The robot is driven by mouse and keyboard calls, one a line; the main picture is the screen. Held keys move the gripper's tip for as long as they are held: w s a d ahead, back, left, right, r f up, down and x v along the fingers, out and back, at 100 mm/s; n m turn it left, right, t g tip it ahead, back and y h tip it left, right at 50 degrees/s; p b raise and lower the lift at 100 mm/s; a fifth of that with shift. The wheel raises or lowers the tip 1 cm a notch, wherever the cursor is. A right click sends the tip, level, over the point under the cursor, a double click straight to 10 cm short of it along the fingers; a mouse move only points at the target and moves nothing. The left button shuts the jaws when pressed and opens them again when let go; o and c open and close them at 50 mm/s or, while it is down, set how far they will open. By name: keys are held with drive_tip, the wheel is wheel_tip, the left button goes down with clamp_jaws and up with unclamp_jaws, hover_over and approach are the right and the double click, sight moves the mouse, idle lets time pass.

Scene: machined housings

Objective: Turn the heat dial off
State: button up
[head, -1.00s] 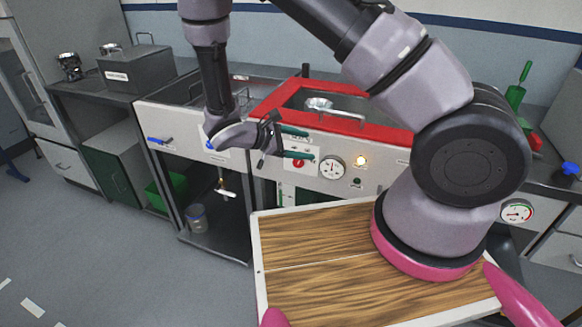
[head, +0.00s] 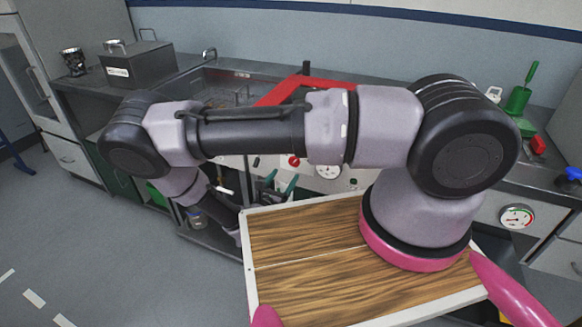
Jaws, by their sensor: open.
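A small red dial (head: 294,160) sits on the pale front panel of the red-rimmed unit (head: 283,92), just below my forearm. Its label cannot be read, and its pointer setting is too small to tell. Nothing shows between the fingers. They appear clear of the dial, but the depth gap cannot be judged.
My arm spans the picture and hides much of the panel. A wooden board (head: 305,235) with a pale rim lies in front. A grey lidded box (head: 138,64) stands back left. Another gauge (head: 516,217) is at right. Open floor lies at left.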

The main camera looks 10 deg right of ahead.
drive_tip(key=x, duration=0.6)
drive_tip(key=shift+w+d, duration=0.25)
drive_tip(key=shift+w, duration=0.05)
clamp_jaws()
